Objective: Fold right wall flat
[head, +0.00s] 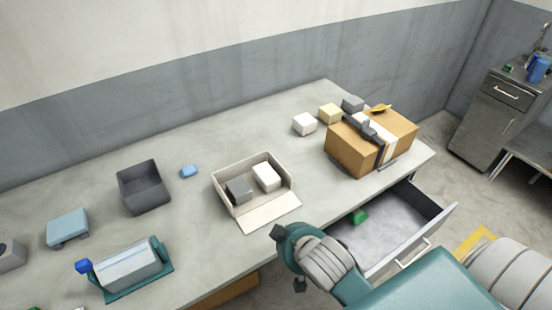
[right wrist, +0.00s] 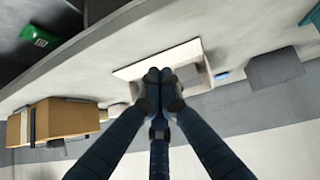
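A beige open tray (head: 220,192) stands on the grey table with a dark grey block (head: 239,190) and a white block (head: 267,177) inside. Its front wall (head: 270,213) lies flat on the table, and its back, left and right walls stand up. The right wall (head: 293,190) is at the tray's right end. My right gripper (head: 289,259) is in front of the table edge, to the lower right of the tray and apart from it. In the right wrist view its fingers cover part of the tray (right wrist: 128,73). Its opening is unclear. My left gripper is out of view.
A brown box (head: 344,151) with straps stands to the right, near several small blocks. An open drawer (head: 400,229) with a green object juts out below the table edge. A dark bin (head: 145,190) and small blue block (head: 189,171) are left of the tray.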

